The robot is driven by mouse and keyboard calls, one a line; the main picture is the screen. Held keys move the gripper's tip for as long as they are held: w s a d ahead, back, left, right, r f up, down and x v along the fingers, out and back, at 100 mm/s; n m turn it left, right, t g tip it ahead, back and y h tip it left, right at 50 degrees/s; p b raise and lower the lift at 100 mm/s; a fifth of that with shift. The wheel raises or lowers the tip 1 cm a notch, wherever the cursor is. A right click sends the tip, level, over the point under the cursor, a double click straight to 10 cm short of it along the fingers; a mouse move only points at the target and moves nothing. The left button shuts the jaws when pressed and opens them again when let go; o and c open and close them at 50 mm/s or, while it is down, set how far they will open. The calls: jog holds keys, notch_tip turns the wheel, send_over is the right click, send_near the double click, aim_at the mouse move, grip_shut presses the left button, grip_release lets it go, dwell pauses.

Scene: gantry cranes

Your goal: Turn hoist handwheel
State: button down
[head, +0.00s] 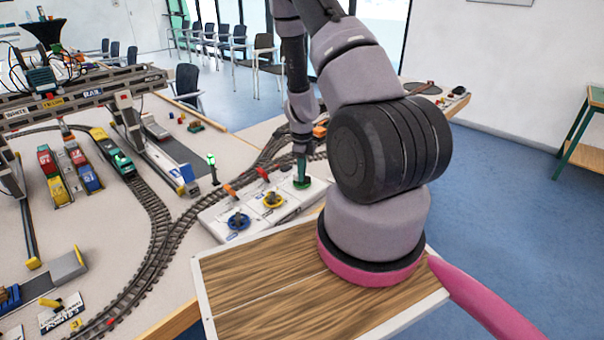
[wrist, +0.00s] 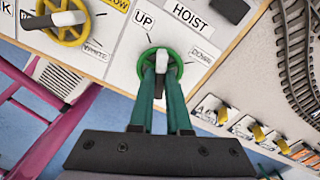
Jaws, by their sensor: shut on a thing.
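The hoist handwheel is a green ring (wrist: 146,60) with a pale grip bar across it, in the wrist view's upper middle. Labels on the panel around it read UP, HOIST and DOWN. My gripper (wrist: 161,68) has its two green fingers shut on the bar of the hoist handwheel, hiding part of the ring. In the head view the green handwheel (head: 302,184) is at the right end of the white control panel (head: 290,207), with my gripper (head: 301,168) over it from above.
A yellow handwheel (head: 274,201) and a blue handwheel (head: 238,222) sit beside it on the panel. Model railway track (head: 160,225) curves behind the panel. A gantry crane (head: 80,92) and toy wagons (head: 85,172) stand at left.

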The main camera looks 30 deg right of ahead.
jog(key=n, duration=0.4)
jog(key=shift+n, duration=0.4)
dwell(0.4)
jog(key=c, duration=0.9)
grip_release()
notch_tip(320, 180, up, 11)
jog(key=shift+f, duration=0.1)
